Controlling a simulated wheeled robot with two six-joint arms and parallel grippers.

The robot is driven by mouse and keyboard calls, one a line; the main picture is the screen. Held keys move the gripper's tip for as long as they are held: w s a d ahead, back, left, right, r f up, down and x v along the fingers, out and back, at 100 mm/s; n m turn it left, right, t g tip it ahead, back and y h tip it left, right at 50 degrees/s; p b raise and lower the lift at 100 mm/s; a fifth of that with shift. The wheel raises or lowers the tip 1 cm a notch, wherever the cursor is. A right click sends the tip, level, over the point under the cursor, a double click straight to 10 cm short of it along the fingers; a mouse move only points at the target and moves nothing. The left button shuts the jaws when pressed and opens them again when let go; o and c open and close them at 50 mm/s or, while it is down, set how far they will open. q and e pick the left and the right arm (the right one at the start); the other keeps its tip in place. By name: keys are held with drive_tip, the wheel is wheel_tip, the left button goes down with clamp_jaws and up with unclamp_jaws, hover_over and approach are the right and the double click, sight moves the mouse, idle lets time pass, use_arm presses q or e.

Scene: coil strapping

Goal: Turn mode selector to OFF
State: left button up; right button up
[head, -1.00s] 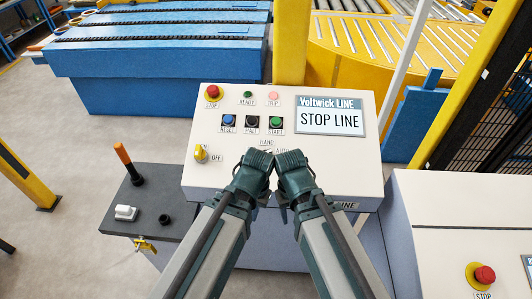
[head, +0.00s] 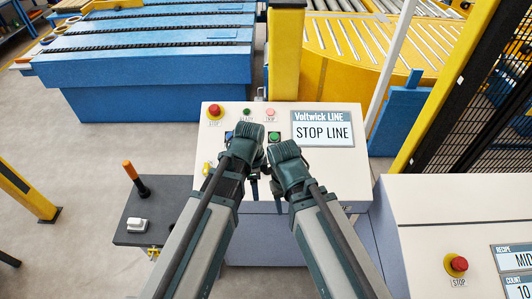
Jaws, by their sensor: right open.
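The mode selector is hidden behind my grippers on the pale control panel (head: 356,165), so its position cannot be read. A yellow knob (head: 207,168) shows at the panel's left edge, partly beside my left arm. My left gripper (head: 247,132) is over the middle of the panel, covering part of the button row; its jaws cannot be made out. My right gripper (head: 283,150) is open, just right of the left one and below the green START button (head: 274,137). Whether either touches the panel cannot be told.
A red STOP button (head: 214,111) and the STOP LINE display (head: 322,129) are on the panel. Another panel with a red STOP button (head: 458,264) is at right.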

use_arm(q)
drive_tip(key=w+r+m+p, duration=0.4)
drive_tip(key=r+m+p, duration=0.1)
drive_tip(key=r+m, duration=0.1)
drive_tip(key=w+d+r+m+h+p, duration=0.1)
drive_tip(key=w+r+m+p, duration=0.3)
drive_tip(key=r+m, duration=0.2)
drive_tip(key=shift+m+t+h+p, duration=0.3)
drive_tip(key=shift+m+t+p, duration=0.1)
drive_tip(key=shift+m, duration=0.2)
use_arm(e)
wheel_tip(320, 180, up, 12)
drive_tip(key=shift+f, duration=0.15)
use_arm(q)
drive_tip(key=f+b, duration=0.4)
drive_tip(key=d+f+b, duration=0.1)
drive_tip(key=f+b, duration=0.4)
drive_tip(key=w+d+f+b, duration=0.1)
drive_tip(key=f+b, duration=0.3)
drive_tip(key=shift+d+f+b, duration=0.15)
drive_tip(key=shift+f+b, duration=0.05)
drive_tip(key=shift+b, duration=0.15)
use_arm(e)
wheel_tip(320, 180, down, 14)
drive_tip(key=shift+r, duration=0.25)
use_arm(q)
clamp_jaws()
